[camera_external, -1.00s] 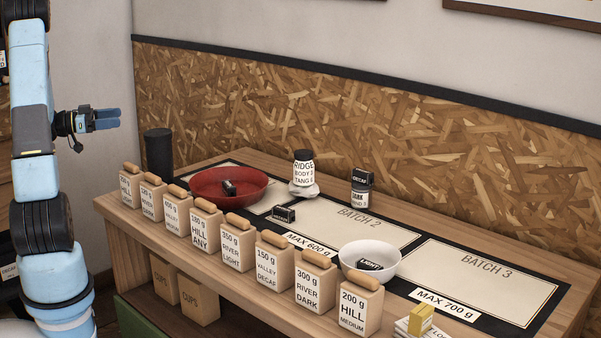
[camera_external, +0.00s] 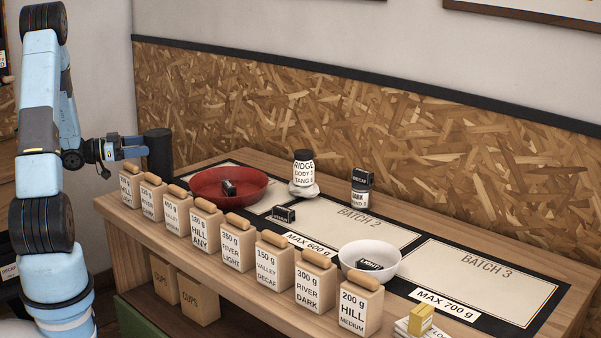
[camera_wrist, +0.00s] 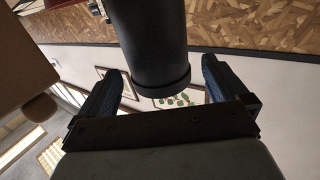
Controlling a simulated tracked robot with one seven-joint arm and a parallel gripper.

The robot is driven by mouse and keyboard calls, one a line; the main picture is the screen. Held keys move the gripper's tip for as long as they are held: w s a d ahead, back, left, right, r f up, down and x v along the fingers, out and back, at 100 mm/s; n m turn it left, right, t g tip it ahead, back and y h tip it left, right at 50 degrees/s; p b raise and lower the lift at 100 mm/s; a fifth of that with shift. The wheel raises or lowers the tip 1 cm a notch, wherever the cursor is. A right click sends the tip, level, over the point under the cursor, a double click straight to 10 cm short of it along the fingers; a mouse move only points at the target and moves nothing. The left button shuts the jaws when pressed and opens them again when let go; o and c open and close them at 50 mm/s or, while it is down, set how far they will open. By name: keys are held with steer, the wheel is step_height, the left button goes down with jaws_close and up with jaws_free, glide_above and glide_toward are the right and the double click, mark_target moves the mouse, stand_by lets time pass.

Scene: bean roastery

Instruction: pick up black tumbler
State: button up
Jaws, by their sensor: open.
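The black tumbler (camera_external: 159,152) stands upright at the far left end of the wooden counter, against the chipboard wall panel. My gripper (camera_external: 143,146) is at the tumbler's left side, level with its upper part. In the wrist view the tumbler (camera_wrist: 150,45) is large and dark, seen upside down, with its rim end pointing towards the palm. My gripper's two blue fingers (camera_wrist: 161,88) are open, one on each side of the rim end. A gap shows between the rim and each finger. The tumbler's base is partly hidden behind the labelled bags.
A row of labelled bags (camera_external: 197,225) with wooden tops lines the counter's front edge, its left end close below my gripper. A red bowl (camera_external: 253,190) stands right of the tumbler. A white bowl (camera_external: 387,258), jars and small tags are further right.

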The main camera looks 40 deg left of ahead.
mark_target(154, 142)
steer(key=shift+x, duration=3.15)
steer(key=shift+s+d, duration=0.1)
steer(key=c, duration=1.2)
steer(key=shift+c, duration=0.6)
steer(key=shift+r, duration=0.1)
